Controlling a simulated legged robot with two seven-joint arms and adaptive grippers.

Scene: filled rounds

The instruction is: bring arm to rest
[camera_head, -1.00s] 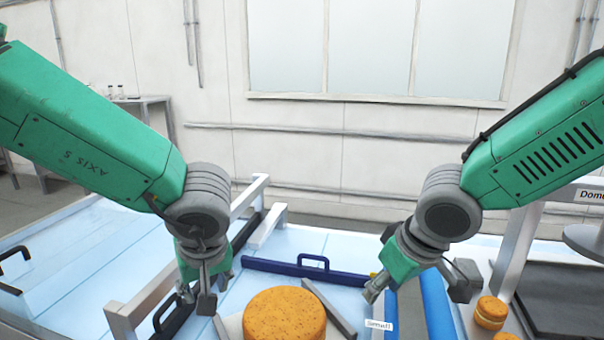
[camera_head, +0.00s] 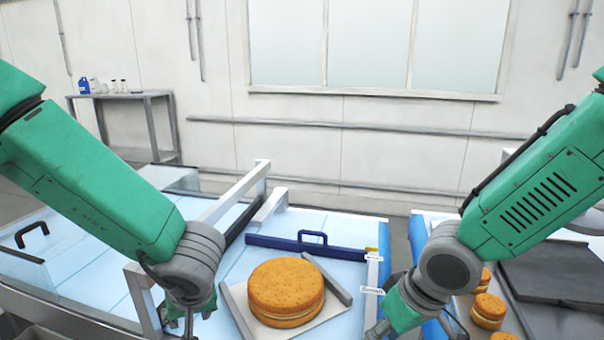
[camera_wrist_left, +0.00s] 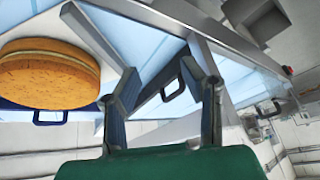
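My left gripper (camera_head: 190,316) hangs at the bottom of the head view, left of the round filled cake (camera_head: 286,288), with its tips cut off by the frame edge. In the left wrist view its two fingers (camera_wrist_left: 164,92) are spread with nothing between them. The cake (camera_wrist_left: 48,74) lies to one side, apart from the fingers. My right gripper (camera_head: 395,318) is low in the head view, right of the cake and beside small labels. Its fingertips run out of the picture, so its opening is hidden.
The cake sits on a light plate (camera_head: 240,312) between grey side bars. A dark blue bar with a handle (camera_head: 311,243) lies behind it. Grey rails (camera_head: 225,206) stand left of it. Several small filled rounds (camera_head: 488,310) and a dark tray (camera_head: 560,280) are at right.

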